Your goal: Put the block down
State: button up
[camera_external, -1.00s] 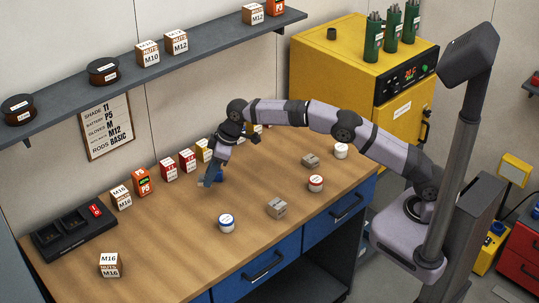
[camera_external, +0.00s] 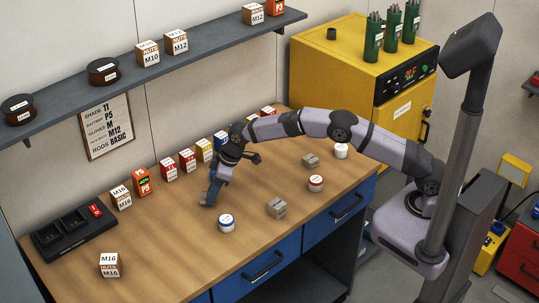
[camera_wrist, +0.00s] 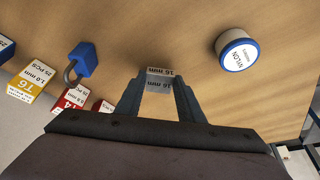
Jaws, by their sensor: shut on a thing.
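My gripper (camera_external: 208,199) points down low over the left-middle of the wooden bench, behind and left of the blue-banded tin. In the wrist view, my gripper (camera_wrist: 159,84) is shut on a small grey block (camera_wrist: 159,79) marked "16 mm", held between the fingertips. In the external view the block is small and mostly hidden by the fingers. I cannot tell whether its underside touches the bench (camera_external: 165,225).
A white tin with a blue band (camera_wrist: 237,49), marked "NYLON", and a blue padlock (camera_wrist: 82,60) lie on opposite sides of the block. Boxes, including a yellow one (camera_wrist: 33,80), line the wall. Other grey blocks (camera_external: 277,208) (camera_external: 311,160) stand right. The front-left bench is mostly clear.

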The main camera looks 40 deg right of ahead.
jog(key=shift+f, duration=1.05)
jog(key=shift+f, duration=0.15)
jog(key=o, duration=1.1)
jog(key=shift+r+p, duration=0.25)
jog(key=shift+p, duration=0.1)
jog(key=b+v, duration=0.4)
jog(key=v, duration=0.7)
jog(key=shift+s+d+r, duration=0.1)
jog(key=shift+r, duration=0.25)
